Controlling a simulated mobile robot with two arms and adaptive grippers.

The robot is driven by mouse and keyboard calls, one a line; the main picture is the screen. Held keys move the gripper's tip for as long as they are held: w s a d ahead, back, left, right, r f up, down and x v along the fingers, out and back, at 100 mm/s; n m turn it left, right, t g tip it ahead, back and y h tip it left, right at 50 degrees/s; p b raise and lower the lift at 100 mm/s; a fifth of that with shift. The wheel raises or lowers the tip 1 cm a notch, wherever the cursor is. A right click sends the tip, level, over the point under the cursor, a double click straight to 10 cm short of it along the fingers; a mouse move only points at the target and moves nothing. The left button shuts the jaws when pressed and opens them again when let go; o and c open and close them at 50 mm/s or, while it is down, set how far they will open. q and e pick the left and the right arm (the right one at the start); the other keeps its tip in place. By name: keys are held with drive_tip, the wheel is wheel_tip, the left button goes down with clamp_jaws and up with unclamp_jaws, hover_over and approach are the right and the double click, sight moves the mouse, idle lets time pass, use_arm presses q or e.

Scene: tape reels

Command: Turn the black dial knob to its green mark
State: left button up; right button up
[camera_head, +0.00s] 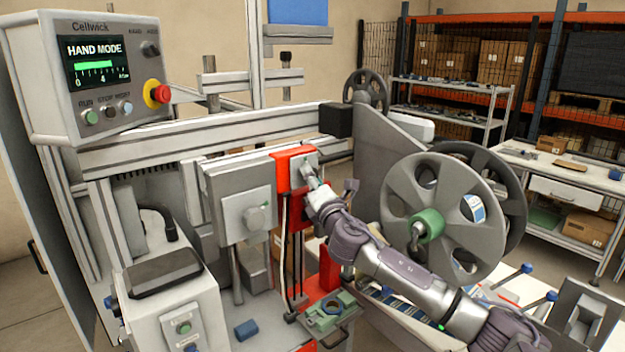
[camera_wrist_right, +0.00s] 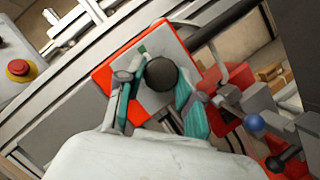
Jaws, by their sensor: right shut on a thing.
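The black dial knob (camera_wrist_right: 161,73) sits on a light grey plate (camera_wrist_right: 149,103) fixed to a red panel (camera_wrist_right: 104,78) in the right wrist view. A small green mark (camera_wrist_right: 141,50) shows on the plate, up and left of the knob. My right gripper (camera_wrist_right: 158,90) has its teal-padded fingers on either side of the knob and is shut on it. In the head view my right gripper (camera_head: 311,173) is at the red panel (camera_head: 283,168) and hides the knob. The knob's pointer cannot be made out. My left gripper is not in view.
A control box (camera_head: 85,75) with a red stop button (camera_head: 157,94) is at upper left. Shelves (camera_head: 455,98) stand behind.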

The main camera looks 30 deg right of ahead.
drive_tip(key=o, duration=1.1)
drive_tip(key=shift+o, duration=0.2)
drive_tip(key=v, duration=1.2)
drive_tip(key=shift+f, duration=0.1)
